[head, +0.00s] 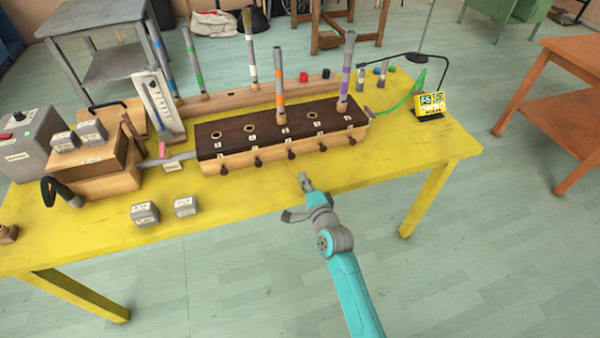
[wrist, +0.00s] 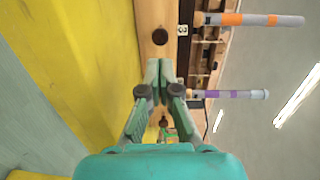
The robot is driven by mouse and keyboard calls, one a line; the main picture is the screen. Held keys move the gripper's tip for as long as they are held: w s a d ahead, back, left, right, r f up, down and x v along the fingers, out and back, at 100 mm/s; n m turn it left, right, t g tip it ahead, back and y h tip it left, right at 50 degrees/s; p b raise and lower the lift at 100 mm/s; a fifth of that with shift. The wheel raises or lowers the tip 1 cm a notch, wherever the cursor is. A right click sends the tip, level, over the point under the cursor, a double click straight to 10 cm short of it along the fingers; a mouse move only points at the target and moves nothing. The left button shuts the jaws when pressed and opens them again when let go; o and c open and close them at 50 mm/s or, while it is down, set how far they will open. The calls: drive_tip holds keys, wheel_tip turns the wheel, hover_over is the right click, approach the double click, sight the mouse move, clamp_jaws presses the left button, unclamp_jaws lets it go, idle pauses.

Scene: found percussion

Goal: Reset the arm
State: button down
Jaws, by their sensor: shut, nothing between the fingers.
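My gripper (head: 305,180) is at the end of my teal arm, over the front edge of the yellow table (head: 400,178), in front of the wooden pipe block. In the wrist view my gripper (wrist: 160,66) has its two fingers together, with nothing between them. The pipe block (head: 290,150) has a dark top with holes and a row of knobs along its front. An orange-banded tube (head: 281,90) and a purple-banded tube (head: 346,75) stand upright in it. In the wrist view the orange-banded tube (wrist: 250,19) and purple-banded tube (wrist: 230,94) lie sideways across the picture.
Grey weights (head: 145,213) sit at the table's front left. A wooden bellows box (head: 95,170), a grey machine (head: 30,145) and a white gauge (head: 160,105) stand left. A yellow tuner (head: 430,104) is at right. The table's front right is clear.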

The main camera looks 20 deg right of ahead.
drive_tip(key=s, duration=0.6)
drive_tip(key=shift+r, duration=0.15)
drive_tip(key=shift+s+d, duration=0.1)
drive_tip(key=s+f+n+g+h, duration=0.15)
drive_tip(key=s+n, duration=0.25)
drive_tip(key=s, duration=0.9)
drive_tip(key=s+f+n, duration=0.3)
drive_tip(key=s+n, duration=0.1)
drive_tip(key=s, duration=0.9)
drive_tip(key=s+r+n, duration=0.4)
drive_tip(key=s+r, duration=0.2)
drive_tip(key=s, duration=0.4)
drive_tip(key=s+r+n+g, duration=0.1)
drive_tip(key=s+r+n, duration=0.4)
drive_tip(key=s, duration=0.5)
drive_tip(key=shift+s+a+r, duration=0.3)
drive_tip(key=shift+a+r, duration=0.05)
drive_tip(key=shift+r, duration=0.05)
drive_tip(key=c, duration=1.9)
unclamp_jaws()
drive_tip(key=shift+y, duration=0.25)
